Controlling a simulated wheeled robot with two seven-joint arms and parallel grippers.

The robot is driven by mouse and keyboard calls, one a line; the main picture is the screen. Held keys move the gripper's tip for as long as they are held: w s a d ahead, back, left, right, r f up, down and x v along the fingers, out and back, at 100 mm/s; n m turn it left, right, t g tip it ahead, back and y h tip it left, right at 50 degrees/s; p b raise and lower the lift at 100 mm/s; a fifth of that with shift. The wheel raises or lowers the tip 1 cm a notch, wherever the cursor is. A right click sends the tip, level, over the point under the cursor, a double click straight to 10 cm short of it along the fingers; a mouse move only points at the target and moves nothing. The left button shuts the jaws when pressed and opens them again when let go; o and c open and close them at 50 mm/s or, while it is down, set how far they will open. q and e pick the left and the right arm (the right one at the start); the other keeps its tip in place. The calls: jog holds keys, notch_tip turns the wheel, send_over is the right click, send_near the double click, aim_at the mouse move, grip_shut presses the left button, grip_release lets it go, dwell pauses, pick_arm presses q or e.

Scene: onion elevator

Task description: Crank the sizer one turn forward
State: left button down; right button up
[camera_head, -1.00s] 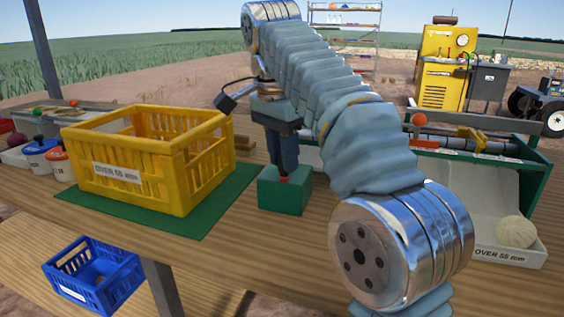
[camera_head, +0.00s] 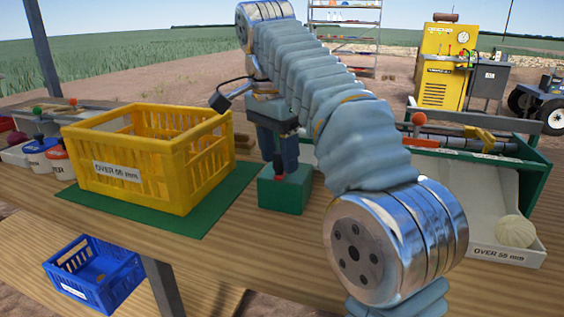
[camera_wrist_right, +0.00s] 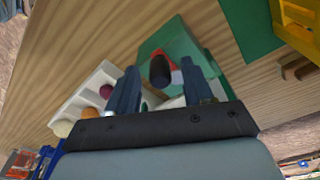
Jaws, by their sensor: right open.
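The sizer (camera_head: 532,190) stands at the right of the bench, with green sides, a dark roller, a red ball knob (camera_head: 419,118) and a pale chute. My right arm covers part of it. My right gripper (camera_head: 280,166) points down over a green block (camera_head: 281,196) with a red part on top. In the right wrist view, my gripper (camera_wrist_right: 160,78) is open, its fingers either side of a dark upright cylinder (camera_wrist_right: 159,72) at the green block (camera_wrist_right: 192,42). I cannot tell whether they touch it. My left gripper is not in view.
A yellow crate (camera_head: 128,187) marked OVER 55 mm stands on a green mat (camera_head: 228,206) left of the block. A pale onion (camera_head: 515,231) lies in the sizer's front tray. A blue crate (camera_head: 75,288) is below at left. The bench front is mostly clear.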

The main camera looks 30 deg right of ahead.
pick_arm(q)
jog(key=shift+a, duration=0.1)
pick_arm(e)
notch_tip(320, 180, up, 3)
jog(key=p, duration=0.3)
notch_tip(320, 180, up, 2)
jog(key=shift+r+p, duration=0.15)
jog(key=shift+p, duration=0.95)
pick_arm(q)
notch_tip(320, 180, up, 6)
jog(key=p, duration=0.1)
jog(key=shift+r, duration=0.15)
pick_arm(e)
jog(key=shift+r, duration=0.85)
